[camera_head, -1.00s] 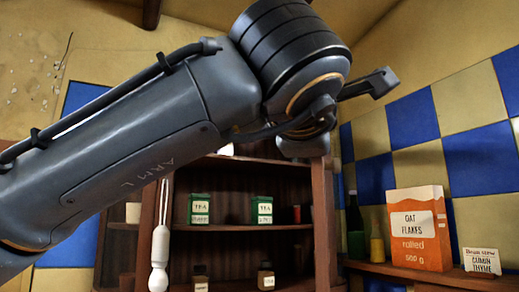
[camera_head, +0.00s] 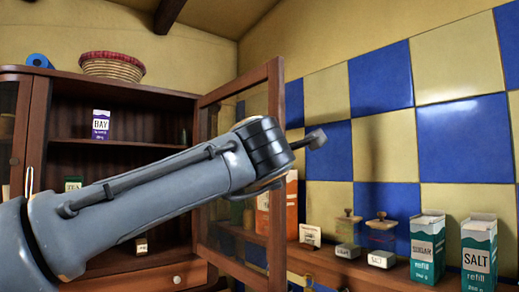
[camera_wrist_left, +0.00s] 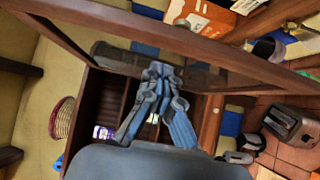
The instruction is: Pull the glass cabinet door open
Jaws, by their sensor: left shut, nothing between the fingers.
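The glass cabinet door (camera_head: 275,180) has a dark wooden frame and stands swung out from the right side of the brown cabinet (camera_head: 38,130), whose shelves are exposed. In the left wrist view the door's wooden frame (camera_wrist_left: 225,61) crosses the upper part. My left gripper (camera_wrist_left: 158,70) is shut and empty, close to the door frame there; I cannot tell whether it touches it. My right gripper is in neither view.
On the shelves are a bay box (camera_head: 101,124) and a tea box (camera_head: 73,184). A basket (camera_head: 112,66) sits on top. Right of the door, a wooden counter (camera_head: 400,279) holds an orange carton (camera_head: 291,205), jars, a sugar carton (camera_head: 427,246) and a salt carton (camera_head: 478,252).

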